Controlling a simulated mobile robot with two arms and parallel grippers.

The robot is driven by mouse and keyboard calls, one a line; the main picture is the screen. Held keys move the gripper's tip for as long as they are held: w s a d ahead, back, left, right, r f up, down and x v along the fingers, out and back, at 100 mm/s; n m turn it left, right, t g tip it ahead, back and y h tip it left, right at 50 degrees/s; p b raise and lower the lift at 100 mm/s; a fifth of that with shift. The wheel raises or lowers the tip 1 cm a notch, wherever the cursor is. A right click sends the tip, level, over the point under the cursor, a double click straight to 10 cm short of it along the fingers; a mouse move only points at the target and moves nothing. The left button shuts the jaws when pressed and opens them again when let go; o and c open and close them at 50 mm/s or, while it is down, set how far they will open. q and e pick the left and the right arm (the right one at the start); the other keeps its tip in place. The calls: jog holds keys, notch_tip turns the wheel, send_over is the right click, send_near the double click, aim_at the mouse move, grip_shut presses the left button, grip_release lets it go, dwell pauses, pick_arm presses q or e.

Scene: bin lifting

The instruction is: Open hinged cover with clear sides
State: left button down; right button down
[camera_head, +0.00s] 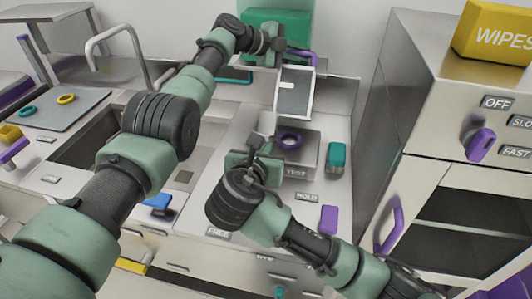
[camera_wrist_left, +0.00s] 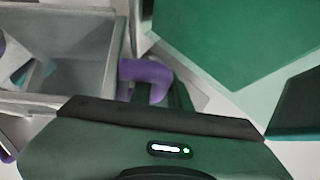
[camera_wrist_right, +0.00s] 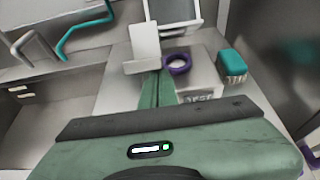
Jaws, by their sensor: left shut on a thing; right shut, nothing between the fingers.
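The hinged cover (camera_head: 295,92) with clear sides stands raised above the TEST station (camera_head: 312,150) in the head view. Its purple handle (camera_head: 308,57) is at the top edge. My left gripper (camera_head: 288,51) is shut on this handle. The left wrist view shows the handle (camera_wrist_left: 150,76) at the fingers and the cover (camera_wrist_left: 70,55) to the left. A purple ring (camera_head: 290,140) sits uncovered on the station. My right gripper (camera_head: 264,156) is shut and empty, just in front of the station. The right wrist view shows its closed fingers (camera_wrist_right: 155,88) left of the ring (camera_wrist_right: 178,63).
A teal block (camera_head: 336,155) stands right of the station, with a purple piece (camera_head: 329,219) nearer me. A steel cabinet (camera_head: 415,100) bounds the right side. A sink (camera_head: 90,137) and bent tap (camera_head: 112,38) lie left. A green panel (camera_head: 270,22) is behind my left gripper.

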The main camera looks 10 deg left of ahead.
pick_arm(q)
jog(key=shift+s+d+f, duration=0.15)
jog(key=shift+d+f, duration=0.05)
pick_arm(e)
jog(key=shift+w+d+r, duration=0.1)
jog(key=shift+w+r, duration=0.25)
jog(key=shift+r, duration=0.15)
pick_arm(q)
jog(key=c, duration=1.6)
grip_release()
jog(key=shift+s+a, duration=0.1)
jog(key=shift+a, duration=0.05)
pick_arm(e)
jog(key=shift+s, duration=0.2)
pick_arm(q)
jog(key=shift+a, duration=0.1)
